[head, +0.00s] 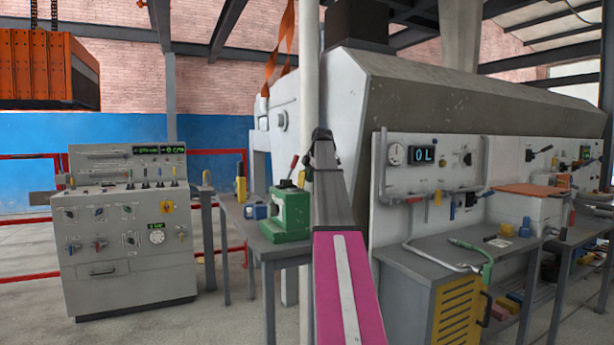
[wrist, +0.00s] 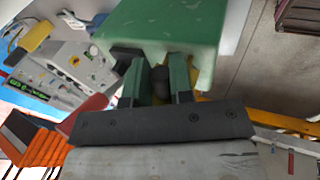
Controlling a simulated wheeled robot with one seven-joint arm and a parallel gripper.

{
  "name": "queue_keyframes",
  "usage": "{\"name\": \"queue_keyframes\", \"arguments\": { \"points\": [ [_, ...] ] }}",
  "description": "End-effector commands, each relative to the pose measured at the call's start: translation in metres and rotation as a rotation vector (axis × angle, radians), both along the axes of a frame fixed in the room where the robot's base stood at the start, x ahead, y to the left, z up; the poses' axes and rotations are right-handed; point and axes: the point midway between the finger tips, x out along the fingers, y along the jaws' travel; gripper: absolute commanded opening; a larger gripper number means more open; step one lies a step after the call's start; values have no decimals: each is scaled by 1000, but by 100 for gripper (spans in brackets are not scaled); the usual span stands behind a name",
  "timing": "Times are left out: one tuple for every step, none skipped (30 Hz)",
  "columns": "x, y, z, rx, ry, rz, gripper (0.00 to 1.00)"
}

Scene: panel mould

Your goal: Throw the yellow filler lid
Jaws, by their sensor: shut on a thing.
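The green block-shaped unit (head: 290,216) sits on a grey table, and its green body (wrist: 165,25) fills the upper middle of the wrist view. My gripper (wrist: 158,84) is close against it, its two fingers shut on a small dark round knob (wrist: 160,76). A yellow part (wrist: 206,94), perhaps the filler lid, shows as a sliver behind the right finger. The lid is mostly hidden, so I cannot tell its tilt or how the knob joins it. In the head view my arm hides the gripper.
A red-handled lever (head: 294,163) stands on the green unit, close to my gripper. A blue item (head: 256,211) and a yellow item (head: 241,188) are left of it. A grey control console (head: 128,240) stands at left, a panelled workbench (head: 440,255) at right.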

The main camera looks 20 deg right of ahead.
Motion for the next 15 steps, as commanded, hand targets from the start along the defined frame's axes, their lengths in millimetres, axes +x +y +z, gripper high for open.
{"name": "queue_keyframes", "arguments": {
  "points": [
    [0,-3,-2,25,2,-1,0],
    [0,-3,-3,38,3,-1,0],
    [0,-4,-3,57,3,-1,0],
    [0,-4,-4,68,5,-2,0],
    [0,-4,-4,79,4,-2,0],
    [0,-5,-5,90,5,-1,0],
    [0,-5,-5,98,6,-1,0],
    [0,-5,-5,105,5,-1,0],
    [0,-5,-6,114,5,0,0],
    [0,-5,-6,118,5,-1,0],
    [0,-5,-6,122,5,0,0],
    [0,-5,-6,126,5,-1,0],
    [0,-5,-6,128,6,-1,0],
    [0,-5,-7,130,6,0,0],
    [0,-6,-7,132,6,0,0]
  ]
}}
